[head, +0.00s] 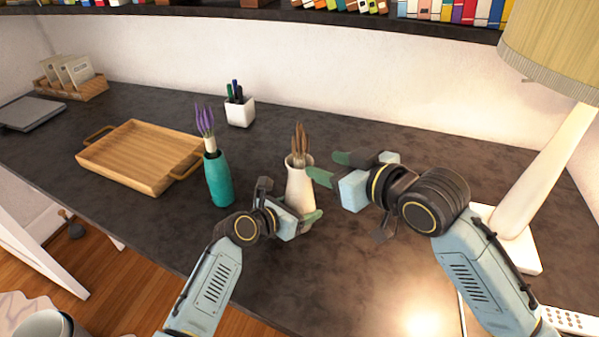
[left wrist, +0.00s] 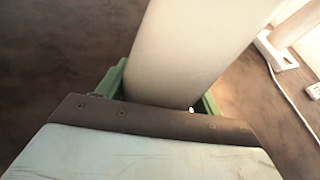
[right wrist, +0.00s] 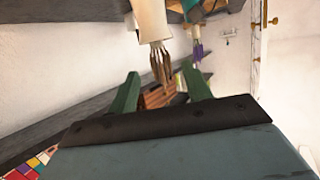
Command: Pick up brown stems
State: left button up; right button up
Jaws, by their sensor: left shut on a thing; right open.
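The brown stems (head: 300,141) stand in a white vase (head: 297,190) on the dark desk. My left gripper (head: 298,210) is shut on the lower part of the vase. In the left wrist view the pale vase (left wrist: 190,50) fills the space between the green fingers. My right gripper (head: 331,168) is open and empty, just right of the vase's rim and below the stem tips. In the right wrist view the scene is upside down; the brown stems (right wrist: 160,64) show beyond the open fingers, coming out of the vase (right wrist: 151,20).
A teal vase (head: 218,178) with purple flowers (head: 205,121) stands left of the white vase. A wooden tray (head: 125,178) lies further left. A white pen cup (head: 240,112) is behind. A lamp (head: 545,175) stands at the right. The desk behind the white vase is clear.

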aim_at(294, 151)
jog(key=shift+t, duration=0.3)
jog(key=x, duration=0.6)
jog(key=shift+w+a+r, duration=0.1)
jog(key=shift+w+a, duration=0.05)
jog(key=shift+a, duration=0.05)
jog(key=shift+x, duration=2.6)
jog(key=shift+d+f, duration=0.1)
jog(key=shift+f, duration=0.1)
grip_shut()
